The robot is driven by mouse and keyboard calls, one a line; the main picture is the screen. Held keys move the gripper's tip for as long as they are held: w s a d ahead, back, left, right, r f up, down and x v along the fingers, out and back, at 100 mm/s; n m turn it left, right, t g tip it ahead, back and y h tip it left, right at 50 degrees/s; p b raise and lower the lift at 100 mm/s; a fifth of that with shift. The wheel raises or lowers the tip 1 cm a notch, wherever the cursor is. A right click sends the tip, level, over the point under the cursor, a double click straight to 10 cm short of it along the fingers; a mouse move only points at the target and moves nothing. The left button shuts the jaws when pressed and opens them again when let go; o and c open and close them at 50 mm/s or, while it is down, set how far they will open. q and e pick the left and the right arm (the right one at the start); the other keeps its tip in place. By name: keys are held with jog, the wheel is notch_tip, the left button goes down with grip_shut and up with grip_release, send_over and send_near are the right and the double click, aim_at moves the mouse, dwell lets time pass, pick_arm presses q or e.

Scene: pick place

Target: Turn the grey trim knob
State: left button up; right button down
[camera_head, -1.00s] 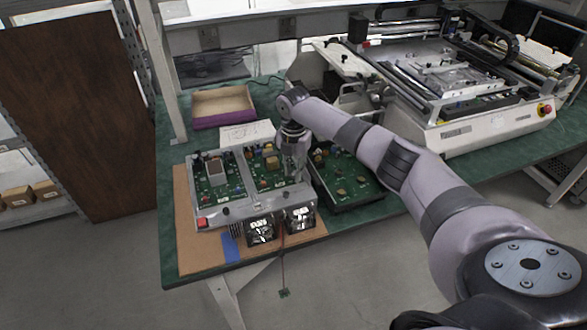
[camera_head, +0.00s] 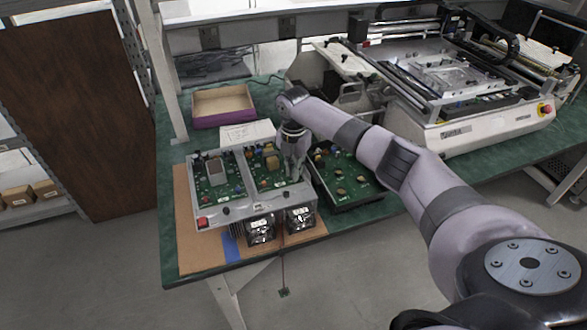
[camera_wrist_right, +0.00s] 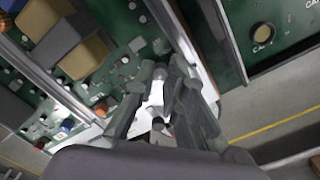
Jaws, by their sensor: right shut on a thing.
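A grey-framed test unit (camera_head: 240,209) with green circuit boards lies on the bench. My right gripper (camera_head: 297,172) reaches down at the right end of its boards, close to the frame. In the right wrist view the fingers of my right gripper (camera_wrist_right: 165,75) are brought together beside the pale metal frame edge (camera_wrist_right: 188,45). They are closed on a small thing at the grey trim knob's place. The knob itself is mostly hidden by the fingers, and its angle cannot be told. My left gripper is not in view.
A black-framed board (camera_head: 345,180) lies close on the right of the unit. Two fans (camera_head: 280,226) are on its front, and a red button (camera_head: 202,222) is at its front left. A purple-edged tray (camera_head: 222,105) and a large machine (camera_head: 450,130) stand behind.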

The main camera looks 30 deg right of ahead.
jog(key=m+p, duration=0.2)
jog(key=m, duration=0.1)
jog(key=shift+a+r+p, duration=0.1)
jog(key=shift+r+p, duration=0.1)
jog(key=shift+p, duration=0.2)
jog(key=m+p, duration=0.3)
jog(key=m, duration=0.1)
jog(key=shift+m, duration=0.3)
jog(key=m+p, duration=0.2)
jog(key=m, duration=0.2)
jog(key=shift+m, duration=0.3)
jog(key=m+p, duration=0.2)
jog(key=m, duration=0.2)
jog(key=m+p, duration=0.1)
jog(key=m, duration=0.4)
jog(key=shift+p, duration=0.3)
jog(key=m+p, duration=0.1)
jog(key=m, duration=0.4)
jog(key=m+p, duration=0.1)
jog(key=m, duration=0.4)
jog(key=shift+f, duration=0.1)
jog(key=shift+w+m+p, duration=0.1)
jog(key=shift+m+p, duration=0.2)
jog(key=shift+m, duration=1.8)
